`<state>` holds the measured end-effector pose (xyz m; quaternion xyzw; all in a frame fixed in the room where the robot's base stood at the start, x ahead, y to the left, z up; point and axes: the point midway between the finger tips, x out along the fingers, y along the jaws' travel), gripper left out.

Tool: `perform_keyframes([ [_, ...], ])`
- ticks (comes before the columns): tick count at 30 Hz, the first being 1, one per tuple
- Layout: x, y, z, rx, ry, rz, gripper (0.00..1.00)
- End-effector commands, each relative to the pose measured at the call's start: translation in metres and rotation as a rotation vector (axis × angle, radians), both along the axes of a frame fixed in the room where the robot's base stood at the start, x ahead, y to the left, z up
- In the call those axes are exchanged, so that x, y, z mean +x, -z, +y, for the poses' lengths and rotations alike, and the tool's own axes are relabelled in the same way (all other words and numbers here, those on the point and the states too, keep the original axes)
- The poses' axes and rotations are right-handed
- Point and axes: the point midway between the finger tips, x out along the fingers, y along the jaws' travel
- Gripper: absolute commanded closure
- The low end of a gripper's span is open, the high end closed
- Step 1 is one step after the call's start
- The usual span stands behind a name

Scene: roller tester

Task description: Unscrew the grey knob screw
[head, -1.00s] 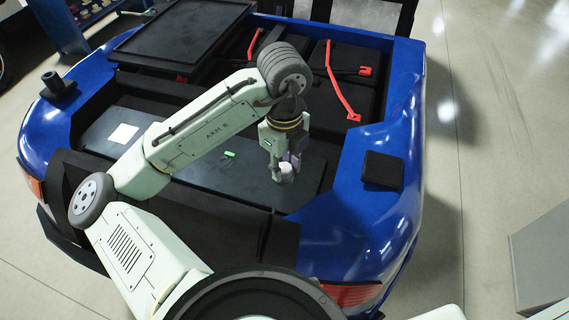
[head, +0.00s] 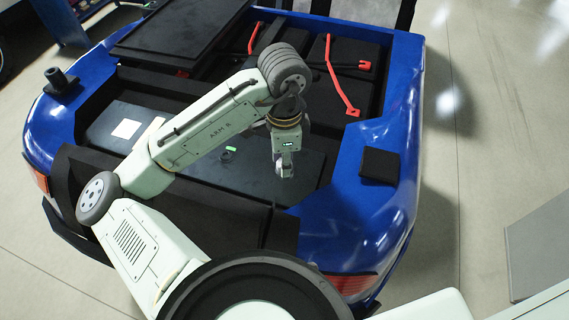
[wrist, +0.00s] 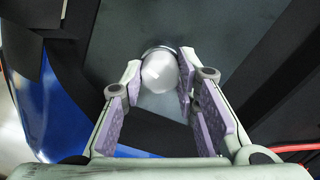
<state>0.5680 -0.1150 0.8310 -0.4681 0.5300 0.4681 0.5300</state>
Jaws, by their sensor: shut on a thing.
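The grey knob screw (wrist: 160,73) shows in the wrist view as a round, pale grey knob between the tips of the two purple-padded fingers. My gripper (wrist: 158,82) is shut on it. In the head view my gripper (head: 285,172) points down over the dark flat panel (head: 250,180) in the blue car's bay. The knob is small and mostly hidden by the fingers there. I cannot tell whether its base touches the panel.
The blue car body (head: 370,215) surrounds the bay. A black pad (head: 380,165) lies on its right edge. Red bars (head: 342,85) stand behind my gripper. A white square (head: 126,129) and a small green piece (head: 231,149) lie on the panel to the left.

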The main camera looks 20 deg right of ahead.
Motion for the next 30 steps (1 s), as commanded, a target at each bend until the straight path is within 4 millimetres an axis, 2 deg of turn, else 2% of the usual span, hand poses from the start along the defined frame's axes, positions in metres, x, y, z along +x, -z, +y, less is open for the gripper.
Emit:
perform_keyframes([
  [12, 0.0001, -0.0006, -0.0001, 0.000, -0.617, 0.000, 1.00],
  [16, 0.0001, -0.0007, -0.0001, 0.000, -0.701, 0.000, 1.00],
  [26, 0.0001, -0.0007, -0.0001, 0.000, -0.729, 0.000, 1.00],
  [30, 0.0001, -0.0008, -0.0001, 0.000, -0.893, 0.000, 1.00],
])
